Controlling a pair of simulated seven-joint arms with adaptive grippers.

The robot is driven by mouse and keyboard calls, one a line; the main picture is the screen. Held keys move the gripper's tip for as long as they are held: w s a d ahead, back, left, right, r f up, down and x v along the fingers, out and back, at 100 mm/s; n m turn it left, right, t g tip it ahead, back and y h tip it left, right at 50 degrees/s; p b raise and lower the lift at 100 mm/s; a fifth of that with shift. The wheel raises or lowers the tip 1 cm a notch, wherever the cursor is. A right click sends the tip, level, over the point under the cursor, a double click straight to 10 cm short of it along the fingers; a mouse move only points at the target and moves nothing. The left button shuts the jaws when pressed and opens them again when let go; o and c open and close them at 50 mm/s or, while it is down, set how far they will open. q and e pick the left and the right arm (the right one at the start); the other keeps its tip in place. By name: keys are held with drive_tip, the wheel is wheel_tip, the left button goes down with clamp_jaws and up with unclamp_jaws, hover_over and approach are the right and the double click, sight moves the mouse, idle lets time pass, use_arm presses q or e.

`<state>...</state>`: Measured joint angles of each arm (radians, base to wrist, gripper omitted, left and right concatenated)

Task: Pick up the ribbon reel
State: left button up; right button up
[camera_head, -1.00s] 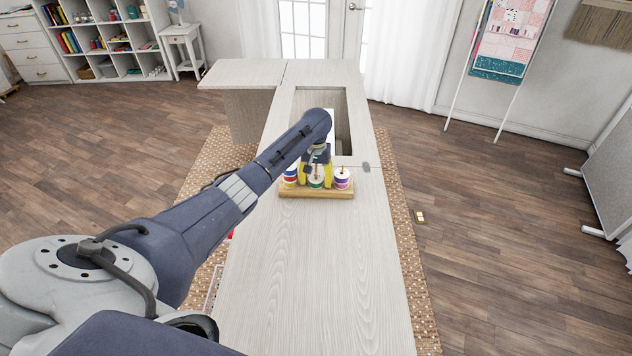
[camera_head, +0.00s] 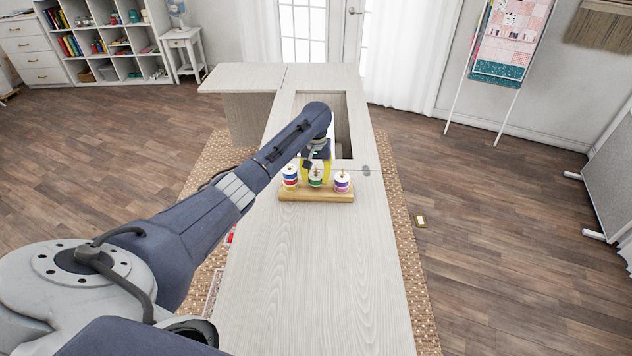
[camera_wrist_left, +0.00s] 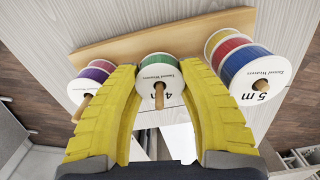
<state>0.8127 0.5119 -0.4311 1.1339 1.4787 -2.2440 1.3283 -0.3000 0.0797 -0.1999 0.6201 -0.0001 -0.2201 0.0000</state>
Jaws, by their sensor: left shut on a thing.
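A wooden ribbon stand (camera_head: 330,197) sits on the pale cabinet top and holds reels on upright pegs. My left gripper (camera_head: 316,170) is over the middle peg, its yellow fingers closed on the white-faced green ribbon reel (camera_head: 315,180). In the left wrist view this green reel (camera_wrist_left: 160,70) sits between the fingertips, with its peg poking through. A red and blue reel stack (camera_head: 290,178) stands on the left peg, and purple reels (camera_head: 342,182) on the right peg. Whether the green reel is clear of the stand's base is hard to tell. My right gripper is not visible.
The cabinet top (camera_head: 310,270) is bare in front of the stand. Behind the stand is a rectangular opening (camera_head: 343,130) in the cabinet. The neighbouring reels stand close on both sides of the fingers.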

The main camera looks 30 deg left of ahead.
use_arm(q)
wheel_tip(320, 180, up, 17)
idle(0.5)
idle(0.4)
